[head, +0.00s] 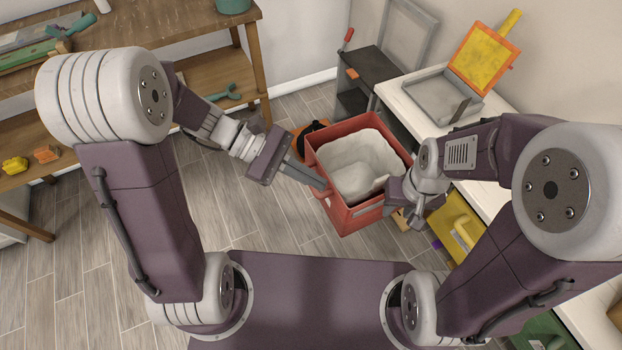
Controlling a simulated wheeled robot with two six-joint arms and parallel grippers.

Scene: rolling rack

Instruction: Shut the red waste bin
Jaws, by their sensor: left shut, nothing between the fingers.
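The red waste bin (348,217) stands on the floor at the centre of the head view. Its top is open, and a pale liner with a whitish heap (358,178) shows inside. I cannot make out a lid for certain. My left gripper (318,184) is shut and empty, with its fingertips at the bin's left rim; I cannot tell if they touch it. My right gripper (410,217) is at the bin's right side, pointing down. Its fingers are partly hidden by its own wrist, so its opening is unclear.
An orange and black object (312,130) is on the floor behind the bin. A white counter (425,122) with a grey tray (440,95) runs along the right. A wooden workbench (150,30) is at left. The floor between is clear.

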